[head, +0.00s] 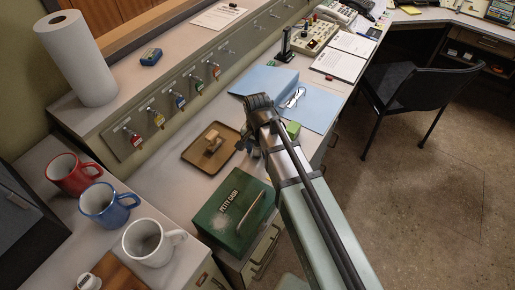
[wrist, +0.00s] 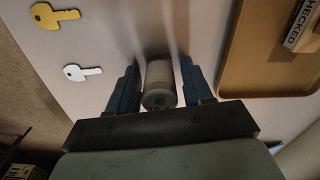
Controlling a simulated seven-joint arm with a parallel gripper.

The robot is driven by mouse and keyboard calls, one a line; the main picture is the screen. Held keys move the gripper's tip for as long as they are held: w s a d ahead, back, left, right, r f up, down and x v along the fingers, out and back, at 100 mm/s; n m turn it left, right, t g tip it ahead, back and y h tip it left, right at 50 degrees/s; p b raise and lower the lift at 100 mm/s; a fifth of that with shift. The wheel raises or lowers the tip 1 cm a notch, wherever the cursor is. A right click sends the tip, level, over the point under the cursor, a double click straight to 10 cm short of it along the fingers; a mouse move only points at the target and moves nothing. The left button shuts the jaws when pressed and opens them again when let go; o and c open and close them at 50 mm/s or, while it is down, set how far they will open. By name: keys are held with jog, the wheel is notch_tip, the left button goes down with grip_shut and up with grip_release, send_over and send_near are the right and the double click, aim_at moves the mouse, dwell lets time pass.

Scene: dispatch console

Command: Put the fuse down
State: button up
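The fuse (wrist: 158,85) is a pale cylinder with a green mark on the end facing the camera. It lies between the two blue fingers of my gripper (wrist: 159,82) in the wrist view. A narrow gap shows on each side of it, so the fingers look open around it. I cannot tell whether it touches the counter (wrist: 95,22). In the head view my gripper (head: 252,146) is low over the counter, between the brown tray and the blue folder. The fuse is not clearly visible there.
The brown tray (head: 190,157) holds a stamp (head: 213,139). A green petty cash box (head: 228,225) stands in front. A blue folder (head: 262,80) lies behind. Yellow (wrist: 54,17) and white (wrist: 82,72) key shapes lie beside the gripper. Mugs (head: 108,208) stand at left.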

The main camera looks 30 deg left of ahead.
jog(key=shift+o, duration=0.5)
notch_tip(320, 180, up, 12)
jog(key=shift+r, duration=0.15)
dwell(0.4)
dwell(0.5)
